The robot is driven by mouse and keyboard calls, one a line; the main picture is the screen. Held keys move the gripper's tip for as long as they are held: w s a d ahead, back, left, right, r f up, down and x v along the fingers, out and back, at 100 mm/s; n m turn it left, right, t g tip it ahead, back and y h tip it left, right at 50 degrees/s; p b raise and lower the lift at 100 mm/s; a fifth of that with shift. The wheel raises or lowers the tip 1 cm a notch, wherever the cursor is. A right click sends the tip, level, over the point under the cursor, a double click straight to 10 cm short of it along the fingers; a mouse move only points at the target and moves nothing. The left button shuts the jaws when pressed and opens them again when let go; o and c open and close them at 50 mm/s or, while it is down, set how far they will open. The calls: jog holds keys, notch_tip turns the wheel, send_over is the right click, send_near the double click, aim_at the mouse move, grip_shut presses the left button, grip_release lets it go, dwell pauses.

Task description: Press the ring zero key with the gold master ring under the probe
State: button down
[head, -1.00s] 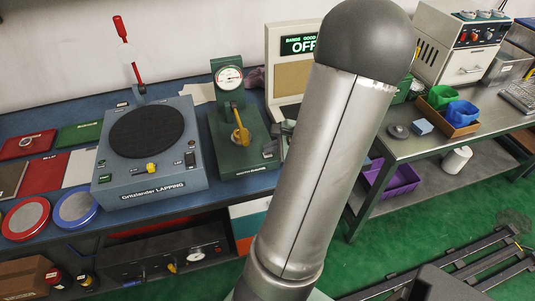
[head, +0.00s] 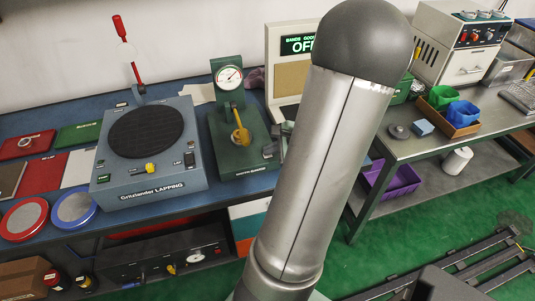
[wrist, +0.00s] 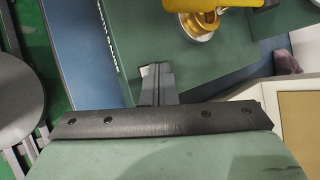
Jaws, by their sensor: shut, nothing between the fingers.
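The green dial gauge stand (head: 243,160) stands on the blue bench, with its round white dial (head: 229,77) at the top. In the head view the gripper is mostly hidden behind my arm. I cannot make out the zero key; the fingers may cover it.
A grey lapping machine (head: 150,178) stands left of the gauge. A beige display box (head: 290,76) reading OFF stands behind my arm. A steel table (head: 425,145) at the right holds a box of blue and green bins.

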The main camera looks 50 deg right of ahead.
aim_at(271, 156)
jog(key=shift+r+p, duration=0.35)
jog(key=shift+r, duration=0.35)
notch_tip(271, 156, up, 5)
jog(key=p, duration=0.3)
jog(key=shift+p, duration=0.35)
dwell(0.6)
